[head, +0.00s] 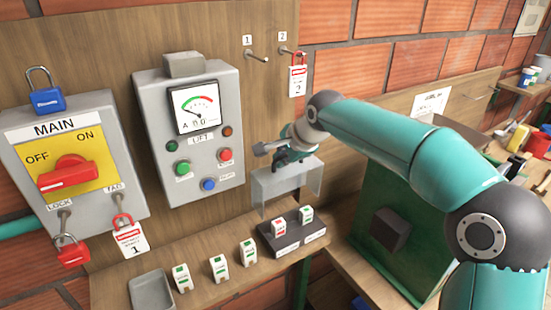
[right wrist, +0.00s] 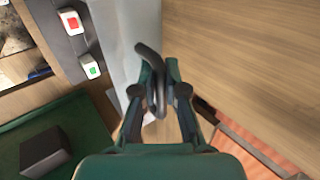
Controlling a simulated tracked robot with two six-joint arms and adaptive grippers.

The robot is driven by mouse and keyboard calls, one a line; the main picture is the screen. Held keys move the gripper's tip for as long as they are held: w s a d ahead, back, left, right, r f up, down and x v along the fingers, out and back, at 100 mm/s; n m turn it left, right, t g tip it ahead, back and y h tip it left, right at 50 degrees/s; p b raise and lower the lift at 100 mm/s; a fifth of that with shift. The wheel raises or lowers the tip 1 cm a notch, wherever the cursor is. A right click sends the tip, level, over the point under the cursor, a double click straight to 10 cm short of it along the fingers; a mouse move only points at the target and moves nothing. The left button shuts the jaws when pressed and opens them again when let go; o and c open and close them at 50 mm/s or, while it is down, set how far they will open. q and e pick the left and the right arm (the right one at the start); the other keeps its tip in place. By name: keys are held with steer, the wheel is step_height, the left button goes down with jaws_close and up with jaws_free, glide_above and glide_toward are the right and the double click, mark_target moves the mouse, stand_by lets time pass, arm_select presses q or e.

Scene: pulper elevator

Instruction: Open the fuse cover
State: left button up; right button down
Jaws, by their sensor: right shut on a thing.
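The fuse cover (head: 285,187) is a grey box-like cover on the wooden board, above and behind a dark fuse block (head: 292,238) with two small fuses, one marked red and one green. The cover stands clear of the fuses, which show uncovered. My right gripper (head: 283,155) is at the cover's upper edge. In the right wrist view my right gripper (right wrist: 158,100) is shut on a dark curved handle (right wrist: 148,57), beside the pale cover panel (right wrist: 125,35). Where the handle joins the cover is hard to make out. My left gripper is not in view.
A MAIN switch box (head: 75,160) with padlocks and a LIFT panel (head: 190,135) are left of the cover. Loose fuses (head: 219,268) and a grey tray (head: 152,291) lie on the shelf below. A tagged red padlock (head: 298,75) hangs on hook 2. A green box (head: 395,225) stands right.

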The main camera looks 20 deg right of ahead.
steer(key=shift+d, duration=0.3)
steer(key=c, duration=1.2)
jaws_free()
steer(key=shift+w+d, duration=0.1)
steer(key=shift+a, duration=0.2)
steer(key=v, duration=1.2)
